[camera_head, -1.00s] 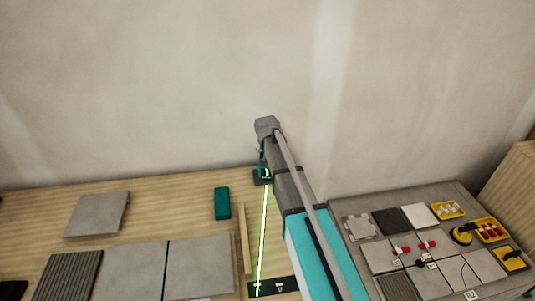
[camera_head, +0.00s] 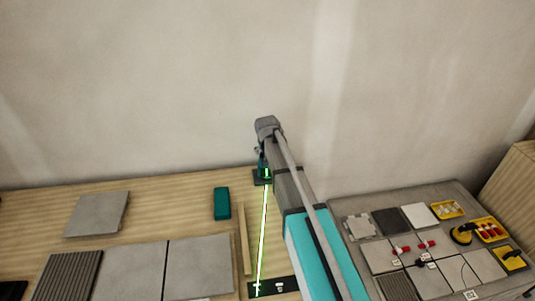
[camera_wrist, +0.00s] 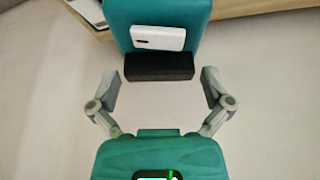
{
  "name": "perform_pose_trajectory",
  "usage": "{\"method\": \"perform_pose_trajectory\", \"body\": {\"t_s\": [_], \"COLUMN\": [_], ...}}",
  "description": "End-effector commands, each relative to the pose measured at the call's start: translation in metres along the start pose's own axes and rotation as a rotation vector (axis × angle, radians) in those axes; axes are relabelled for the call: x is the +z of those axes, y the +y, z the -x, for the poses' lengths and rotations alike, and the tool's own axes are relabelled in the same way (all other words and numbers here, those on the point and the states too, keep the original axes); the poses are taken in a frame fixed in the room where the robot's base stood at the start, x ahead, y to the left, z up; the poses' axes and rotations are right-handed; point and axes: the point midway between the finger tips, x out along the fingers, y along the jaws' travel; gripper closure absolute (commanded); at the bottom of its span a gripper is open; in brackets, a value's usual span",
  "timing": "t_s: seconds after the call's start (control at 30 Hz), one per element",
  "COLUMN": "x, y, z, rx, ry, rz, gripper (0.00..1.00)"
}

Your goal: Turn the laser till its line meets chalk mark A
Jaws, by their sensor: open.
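The teal laser (camera_head: 261,171) stands on a dark base at the back of the wooden table in the head view. Its bright green line (camera_head: 262,235) runs forward to a black strip (camera_head: 289,284). The line ends near the strip's left end, over or beside a mark there; a white mark (camera_head: 279,285) sits to the right, apart from the line. I cannot read letters on them. In the wrist view the laser (camera_wrist: 190,12) shows a white panel and a black block (camera_wrist: 160,67). My gripper (camera_wrist: 160,77) is open, with a finger on each side of the block and gaps visible.
A wooden batten (camera_head: 243,240) lies just left of the line, with a teal box (camera_head: 222,203) beyond it. Grey tiles (camera_head: 200,265) cover the left front. A grey side table (camera_head: 345,205) at right holds tiles, yellow trays and small parts. My arm hides the area right of the line.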

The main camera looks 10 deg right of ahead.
Motion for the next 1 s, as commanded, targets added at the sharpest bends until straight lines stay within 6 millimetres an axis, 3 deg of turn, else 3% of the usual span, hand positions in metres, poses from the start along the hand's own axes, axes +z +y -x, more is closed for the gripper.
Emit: {"method": "perform_pose_trajectory", "body": {"t_s": [0.4,1.0], "x": [0.000,-0.001], "y": [-0.001,0.002], "z": [0.002,0.062], "rx": [-0.073,-0.070], "ry": [0.001,0.001], "rz": [0.175,0.170], "gripper": [0.00,0.00]}}
